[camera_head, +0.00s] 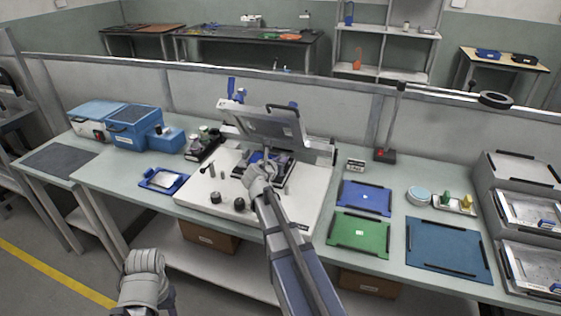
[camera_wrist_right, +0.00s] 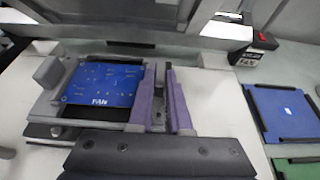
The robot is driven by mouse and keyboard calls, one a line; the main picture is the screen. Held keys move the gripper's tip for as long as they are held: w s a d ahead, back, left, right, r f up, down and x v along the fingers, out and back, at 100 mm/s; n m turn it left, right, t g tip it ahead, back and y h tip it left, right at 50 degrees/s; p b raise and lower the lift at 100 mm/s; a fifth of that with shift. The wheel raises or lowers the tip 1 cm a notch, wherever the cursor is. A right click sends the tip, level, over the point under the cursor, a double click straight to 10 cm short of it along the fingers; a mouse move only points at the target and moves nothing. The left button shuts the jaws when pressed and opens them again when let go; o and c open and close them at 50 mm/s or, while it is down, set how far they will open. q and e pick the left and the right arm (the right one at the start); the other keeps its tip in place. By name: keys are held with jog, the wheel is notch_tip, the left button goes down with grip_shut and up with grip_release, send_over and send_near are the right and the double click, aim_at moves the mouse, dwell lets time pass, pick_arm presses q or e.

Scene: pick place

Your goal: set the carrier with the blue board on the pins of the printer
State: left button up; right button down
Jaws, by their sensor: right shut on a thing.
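The carrier (camera_wrist_right: 45,112) is a grey frame with a blue board (camera_wrist_right: 102,84) marked FAN. In the wrist view it lies left of the fingers, over the pale bed of the printer (camera_head: 308,206). My right gripper (camera_head: 262,160) also shows in the wrist view (camera_wrist_right: 165,98). Its purple fingers are shut on the carrier's right edge. In the head view the arm partly hides the carrier (camera_head: 284,166), beneath the printer's raised lid (camera_head: 270,125). I cannot tell whether the carrier sits on the pins; they are hidden. Only part of my left arm shows, not its gripper.
A blue panel (camera_head: 363,198), a green panel (camera_head: 358,233) and a dark blue mat (camera_head: 447,251) lie right of the printer. Stacked trays (camera_head: 530,212) stand at the far right. Blue cases (camera_head: 133,124) stand left. Dark knobs (camera_head: 239,204) sit on the printer's front.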

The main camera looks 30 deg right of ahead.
jog(key=shift+f+b, duration=0.4)
dwell(0.4)
dwell(0.4)
jog(key=c, duration=0.8)
grip_release()
jog(key=c, duration=0.3)
jog(key=shift+c, duration=0.2)
notch_tip(320, 180, up, 7)
jog(key=p, duration=0.7)
jog(key=shift+r, duration=0.1)
